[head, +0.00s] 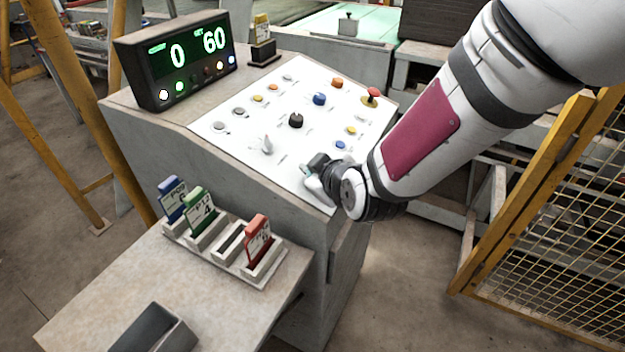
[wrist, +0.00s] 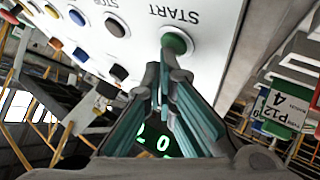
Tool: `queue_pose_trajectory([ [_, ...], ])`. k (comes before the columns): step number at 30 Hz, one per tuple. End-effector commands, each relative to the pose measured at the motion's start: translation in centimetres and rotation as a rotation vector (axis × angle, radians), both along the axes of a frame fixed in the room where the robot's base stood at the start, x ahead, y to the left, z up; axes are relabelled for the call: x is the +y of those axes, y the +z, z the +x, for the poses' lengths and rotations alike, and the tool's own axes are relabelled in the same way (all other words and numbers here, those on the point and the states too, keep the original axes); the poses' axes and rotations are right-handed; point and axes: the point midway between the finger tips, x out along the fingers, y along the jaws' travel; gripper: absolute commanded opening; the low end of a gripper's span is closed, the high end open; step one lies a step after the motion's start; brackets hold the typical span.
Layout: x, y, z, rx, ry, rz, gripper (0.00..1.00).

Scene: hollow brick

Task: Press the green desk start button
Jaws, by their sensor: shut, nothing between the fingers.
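The green start button (wrist: 177,42) is a round knob in a pale ring on the white panel, beside the word START, in the wrist view. My gripper (wrist: 168,60) is shut and empty. Its fingertips overlap the button's lower edge in that view, and I cannot tell whether they touch it. In the head view my gripper (head: 314,174) is low over the near right part of the sloping desk panel (head: 258,118). The gripper hides the green button there.
The panel carries a white lever (head: 267,146), a black knob (head: 296,120), a blue knob (head: 320,99) and a red-topped control (head: 373,95). A display (head: 180,60) reads 0 and 60. A card rack (head: 225,245) stands on the lower shelf; a yellow fence (head: 540,190) is at right.

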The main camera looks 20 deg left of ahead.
Motion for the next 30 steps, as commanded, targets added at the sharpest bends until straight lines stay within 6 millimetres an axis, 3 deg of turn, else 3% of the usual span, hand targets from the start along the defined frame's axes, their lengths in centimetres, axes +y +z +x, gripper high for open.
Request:
queue_pose_trajectory([
  [19, 0.1, -0.4, 0.0, 0.000, 0.000, -0.001, 0.00],
  [30, -0.3, 1.0, -0.1, -0.001, 0.000, -0.001, 0.00],
])
